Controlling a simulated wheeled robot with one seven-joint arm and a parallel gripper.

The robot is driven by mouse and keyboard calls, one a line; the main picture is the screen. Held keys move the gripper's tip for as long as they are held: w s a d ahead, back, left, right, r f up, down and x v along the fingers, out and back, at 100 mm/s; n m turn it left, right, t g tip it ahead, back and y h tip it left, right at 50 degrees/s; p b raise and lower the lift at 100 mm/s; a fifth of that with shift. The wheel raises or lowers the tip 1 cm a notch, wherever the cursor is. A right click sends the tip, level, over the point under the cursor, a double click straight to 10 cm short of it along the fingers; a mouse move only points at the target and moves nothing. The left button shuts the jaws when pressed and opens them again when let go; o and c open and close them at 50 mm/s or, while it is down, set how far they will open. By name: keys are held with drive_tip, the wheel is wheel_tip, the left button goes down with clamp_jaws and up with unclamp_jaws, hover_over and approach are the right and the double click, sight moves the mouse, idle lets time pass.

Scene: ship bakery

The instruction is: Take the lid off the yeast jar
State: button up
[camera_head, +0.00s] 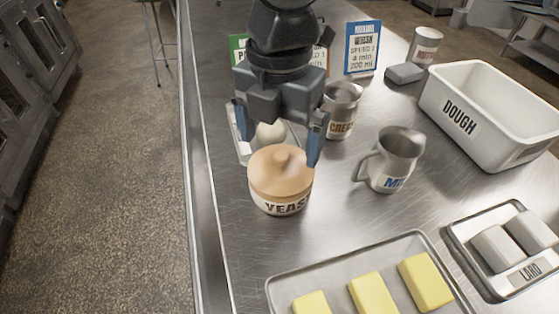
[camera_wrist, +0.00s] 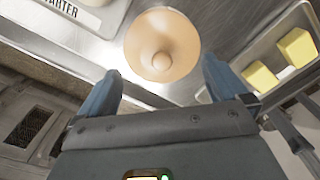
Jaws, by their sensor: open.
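The yeast jar (camera_head: 286,205) is a white jar labelled in dark letters, standing upright on the steel counter. Its tan lid (camera_head: 270,178) with a round knob sits on top of it. The lid also shows from above in the wrist view (camera_wrist: 172,38). My gripper (camera_head: 277,150) is open and empty, its two blue fingers pointing down, above and slightly behind the lid in the head view. In the wrist view, the fingers (camera_wrist: 158,88) lie to either side below the knob, with the lid beyond their tips. I see no contact with the lid.
A steel mug labelled MI (camera_head: 399,160) stands right of the jar, and a cream cup (camera_head: 341,112) behind it. A small tray (camera_head: 244,150) is behind-left. A butter tray (camera_head: 295,287), lard tray (camera_head: 465,235) and dough bin (camera_head: 500,135) stand around. The counter's left edge is close.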

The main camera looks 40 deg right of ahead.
sight(282, 156)
drive_tip(key=shift+s+d+f, duration=0.1)
drive_tip(key=shift+f, duration=1.75)
drive_tip(key=shift+c, duration=0.5)
drive_tip(key=c, duration=1)
drive_tip(key=shift+o, duration=0.2)
